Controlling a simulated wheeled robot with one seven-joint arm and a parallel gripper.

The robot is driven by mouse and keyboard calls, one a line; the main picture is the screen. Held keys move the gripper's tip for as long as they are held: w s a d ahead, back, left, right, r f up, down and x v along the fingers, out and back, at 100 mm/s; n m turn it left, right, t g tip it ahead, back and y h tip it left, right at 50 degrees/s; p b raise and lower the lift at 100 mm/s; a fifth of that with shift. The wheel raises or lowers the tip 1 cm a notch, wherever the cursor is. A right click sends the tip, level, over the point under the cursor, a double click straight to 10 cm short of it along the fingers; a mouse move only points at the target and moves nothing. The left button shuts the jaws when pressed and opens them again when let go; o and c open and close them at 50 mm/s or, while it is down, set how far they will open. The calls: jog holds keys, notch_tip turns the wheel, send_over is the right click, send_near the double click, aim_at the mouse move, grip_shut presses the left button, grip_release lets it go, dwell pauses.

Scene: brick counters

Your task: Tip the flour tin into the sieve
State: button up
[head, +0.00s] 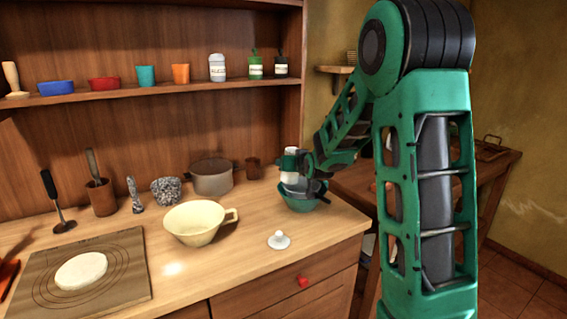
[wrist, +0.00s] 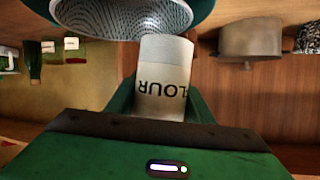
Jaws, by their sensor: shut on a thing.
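My gripper (head: 290,164) is shut on the white flour tin (head: 292,151), above the right part of the counter. In the wrist view, which is upside down, the tin (wrist: 165,80) sits between the fingers with its label inverted, so it looks about upright. Part of it is hidden by the gripper. The sieve (wrist: 125,14) shows there as a grey mesh bowl close to the tin's lower end. In the head view a teal bowl (head: 304,203) stands under my gripper, and the sieve is mostly hidden. I see no flour falling.
A small white lid with a knob (head: 279,240) lies near the counter's front. A cream bowl with a handle (head: 195,224) stands left of it. Dough (head: 81,271) lies on a board (head: 127,263).

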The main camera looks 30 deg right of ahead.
aim_at(287, 149)
jog(key=shift+w+a+r+m+t+y, duration=0.1)
jog(key=shift+w+a+m+t+y, duration=0.15)
jog(key=shift+m, duration=0.35)
jog(key=shift+w+a+m+t+y, duration=0.2)
jog(key=shift+m+t+y, duration=0.15)
jog(key=shift+m, duration=0.25)
jog(key=shift+w+a+r+m+t+y, duration=0.1)
jog(key=shift+a+m+t+y, duration=0.15)
jog(key=shift+m, duration=0.35)
jog(key=shift+w+a+m+t+y, duration=0.15)
jog(key=shift+m+t, duration=0.2)
jog(key=shift+m, duration=0.25)
jog(key=shift+a+r+m+t, duration=0.15)
jog(key=shift+m+t, duration=0.15)
jog(key=shift+m, duration=0.2)
jog(key=r+m+t, duration=0.1)
jog(key=m, duration=0.2)
jog(key=d+r+m+t, duration=0.1)
jog(key=m, duration=0.2)
jog(key=r+m+t+h, duration=0.1)
jog(key=m+t, duration=0.1)
jog(key=m, duration=0.1)
jog(key=shift+s+d+r+m, duration=0.15)
jog(key=shift+s+r+m, duration=0.15)
jog(key=shift+r+m, duration=0.1)
jog(key=shift+d+r+m+h, duration=0.1)
jog(key=shift+r+m+h, duration=0.1)
jog(key=shift+m+h, duration=0.15)
jog(key=shift+r, duration=0.15)
